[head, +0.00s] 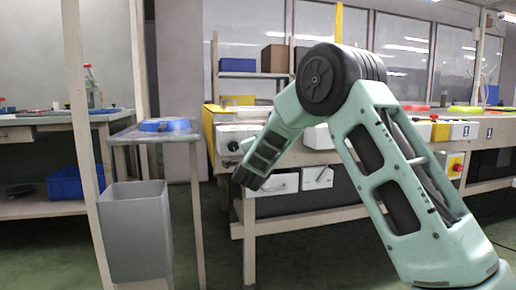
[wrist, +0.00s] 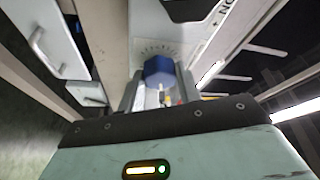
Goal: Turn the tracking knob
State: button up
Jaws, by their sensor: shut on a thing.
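The tracking knob (wrist: 158,70) is a dark blue, faceted knob on a pale panel (wrist: 150,48) with a dial of small marks around it, in the wrist view. My gripper (wrist: 160,78) has one finger on each side of the knob and is shut on it. The knob's lower part is partly hidden between the fingers. In the head view my forearm reaches down in front of the conveyor bench (head: 320,157), and my fingers and the gripped knob cannot be made out there.
White drawers with handles (head: 317,177) sit under the bench. Open floor lies in front.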

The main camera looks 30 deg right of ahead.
jog(key=shift+f, duration=0.1)
jog(key=o, duration=1)
jog(key=p+v, duration=0.4)
jog(key=v, duration=1.3)
jog(key=shift+s, duration=0.2)
jog(key=shift+a, duration=0.1)
